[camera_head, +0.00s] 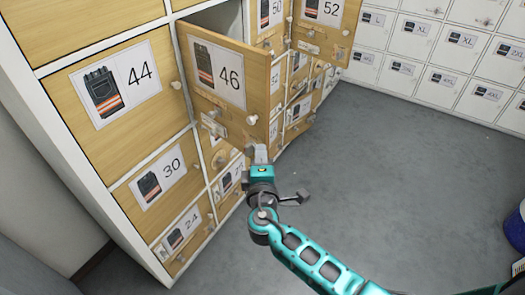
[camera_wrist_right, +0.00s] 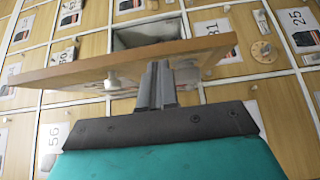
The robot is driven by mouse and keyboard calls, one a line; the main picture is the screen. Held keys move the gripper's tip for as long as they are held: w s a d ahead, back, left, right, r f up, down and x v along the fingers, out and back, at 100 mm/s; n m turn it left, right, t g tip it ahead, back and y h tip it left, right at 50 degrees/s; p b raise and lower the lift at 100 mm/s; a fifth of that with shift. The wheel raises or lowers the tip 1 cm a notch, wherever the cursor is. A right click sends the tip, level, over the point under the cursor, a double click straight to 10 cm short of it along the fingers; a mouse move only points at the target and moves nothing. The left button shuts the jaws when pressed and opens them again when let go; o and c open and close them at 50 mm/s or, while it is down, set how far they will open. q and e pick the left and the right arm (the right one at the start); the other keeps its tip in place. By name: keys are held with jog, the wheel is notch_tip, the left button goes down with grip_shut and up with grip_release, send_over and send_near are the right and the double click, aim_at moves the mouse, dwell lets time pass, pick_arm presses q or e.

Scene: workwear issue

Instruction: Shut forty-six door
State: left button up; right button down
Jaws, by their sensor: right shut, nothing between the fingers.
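The forty-six door (camera_head: 228,72) is a wooden locker door with a label showing dark trousers and "46". It stands open, swung out from the locker front, with its grey compartment (camera_head: 222,18) showing above it. In the right wrist view the door (camera_wrist_right: 120,62) appears nearly edge-on, with a white knob (camera_wrist_right: 112,80) on it. My right gripper (camera_head: 260,153) is shut and empty, just below the door's lower free corner. In the wrist view its fingers (camera_wrist_right: 158,84) overlap the door's edge; I cannot tell whether they touch it. My left gripper is not in view.
The fifty-two door (camera_head: 322,14) also stands out from the front, further along. Doors forty-four (camera_head: 118,78) and thirty (camera_head: 158,178) look closed. White lockers (camera_head: 440,50) line the back. The grey floor (camera_head: 390,170) is clear; a blue container (camera_head: 516,228) stands at the right edge.

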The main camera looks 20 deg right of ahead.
jog(key=shift+w+d, duration=0.1)
jog(key=shift+d, duration=0.1)
dwell(0.4)
